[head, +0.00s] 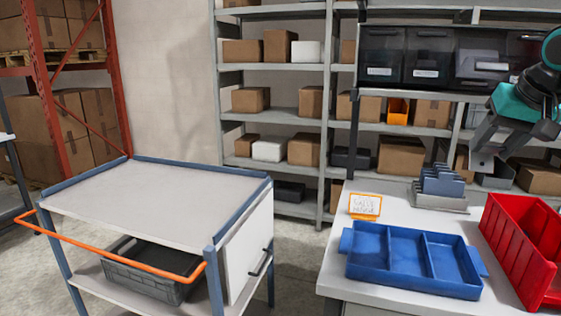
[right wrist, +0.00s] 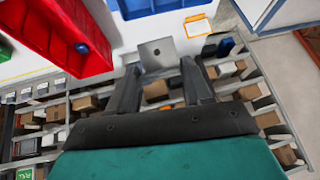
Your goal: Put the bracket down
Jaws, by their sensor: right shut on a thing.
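The bracket (right wrist: 157,53) is a grey metal plate with a small hole, seen in the right wrist view between my right fingertips. My right gripper (right wrist: 160,74) is shut on it. In the head view my right gripper (head: 505,138) hangs at the upper right, above the back of the white worktable (head: 400,212). My left gripper is not in view.
A blue three-compartment tray (head: 410,259) lies empty on the worktable. A red bin (head: 525,245) stands right of it. Behind are a grey holder with upright blue-grey plates (head: 441,182) and an orange-framed sign (head: 365,206). A cart (head: 150,200) with a clear top stands left.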

